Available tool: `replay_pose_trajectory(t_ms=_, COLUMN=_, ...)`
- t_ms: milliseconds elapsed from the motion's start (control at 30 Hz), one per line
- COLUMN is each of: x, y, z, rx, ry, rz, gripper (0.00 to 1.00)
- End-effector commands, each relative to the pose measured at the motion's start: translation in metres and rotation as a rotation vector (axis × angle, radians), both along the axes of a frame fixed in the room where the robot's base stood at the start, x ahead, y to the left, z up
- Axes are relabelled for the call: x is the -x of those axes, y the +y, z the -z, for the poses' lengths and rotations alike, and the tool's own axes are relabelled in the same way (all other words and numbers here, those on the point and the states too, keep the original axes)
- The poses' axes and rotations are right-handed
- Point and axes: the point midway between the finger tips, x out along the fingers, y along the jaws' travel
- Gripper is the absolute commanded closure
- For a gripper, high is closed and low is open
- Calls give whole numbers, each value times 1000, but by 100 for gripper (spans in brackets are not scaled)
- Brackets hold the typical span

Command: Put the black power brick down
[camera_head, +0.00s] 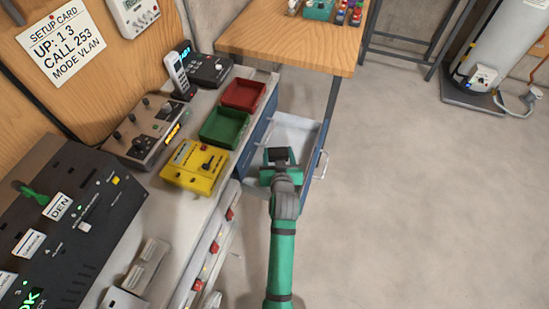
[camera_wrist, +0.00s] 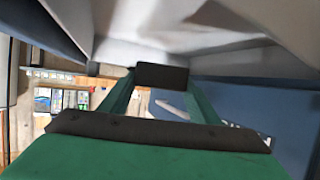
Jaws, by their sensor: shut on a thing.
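My green gripper (camera_head: 280,168) is at the open drawer (camera_head: 294,128), which has a white inside and a blue front. It is shut on the black power brick (camera_head: 278,155), a small dark block at its fingertips. In the wrist view the power brick (camera_wrist: 162,76) sits between the two green fingers, with the pale drawer inside (camera_wrist: 180,25) and a blue panel (camera_wrist: 240,105) close around it. I cannot tell whether the brick touches the drawer bottom.
Left of the drawer, the bench holds a red tray (camera_head: 243,94), a green tray (camera_head: 223,127) and a yellow box (camera_head: 194,165). A wooden table (camera_head: 290,42) stands behind the drawer. The floor (camera_head: 430,190) to the right is clear.

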Motion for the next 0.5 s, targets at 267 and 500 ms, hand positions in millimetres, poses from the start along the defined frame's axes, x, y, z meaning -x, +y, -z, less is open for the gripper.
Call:
replay_pose_trajectory(t_ms=267, x=-15, y=11, z=21, rx=0, ry=-1, rz=-3, gripper=70)
replay_pose_trajectory(t_ms=500, x=-19, y=16, z=46, rx=0, ry=2, rz=-4, gripper=70)
